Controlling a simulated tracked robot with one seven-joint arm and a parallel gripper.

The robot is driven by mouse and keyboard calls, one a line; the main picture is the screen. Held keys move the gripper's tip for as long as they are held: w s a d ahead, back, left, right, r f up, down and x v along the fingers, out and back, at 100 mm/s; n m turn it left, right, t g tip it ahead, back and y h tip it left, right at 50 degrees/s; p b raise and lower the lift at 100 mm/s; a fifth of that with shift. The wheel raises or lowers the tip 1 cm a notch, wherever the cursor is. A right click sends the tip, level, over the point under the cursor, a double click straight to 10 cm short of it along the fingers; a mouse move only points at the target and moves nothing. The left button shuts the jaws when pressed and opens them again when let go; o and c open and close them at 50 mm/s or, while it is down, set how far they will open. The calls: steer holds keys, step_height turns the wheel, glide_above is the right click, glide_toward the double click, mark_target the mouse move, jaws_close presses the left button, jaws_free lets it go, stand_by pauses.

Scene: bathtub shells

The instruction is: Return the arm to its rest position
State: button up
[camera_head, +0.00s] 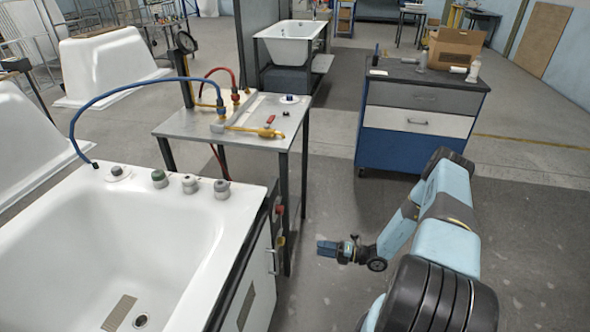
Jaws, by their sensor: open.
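My gripper (327,248) is at the end of my light blue arm, in the lower middle of the head view. It hangs over the grey floor, pointing left toward the side of the white bathtub (110,235). The fingers are small and dark blue; they look open with nothing between them. The arm is bent, with its elbow at the right and its wrist reaching back to the left. The gripper appears apart from the tub and the metal table (225,138).
The metal table holds blue and red hoses and yellow fittings. A drawer cabinet (418,122) with a cardboard box (455,48) stands behind the arm. Several knobs line the tub's rim. Another tub (290,42) stands at the back. Floor (530,230) at right is clear.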

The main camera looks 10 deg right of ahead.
step_height(320, 180, up, 40)
steer(key=n+g+h, duration=0.8)
steer(key=n+g, duration=0.1)
steer(key=n, duration=1.3)
steer(key=s+r+n+t+h, duration=0.7)
steer(key=s+r+n, duration=0.9)
steer(key=s+r, duration=1)
steer(key=shift+r+t+h, duration=0.4)
steer(key=shift+r+h, duration=0.4)
steer(key=shift+r, duration=0.1)
steer(key=shift+d, duration=0.1)
steer(key=shift+c, duration=0.4)
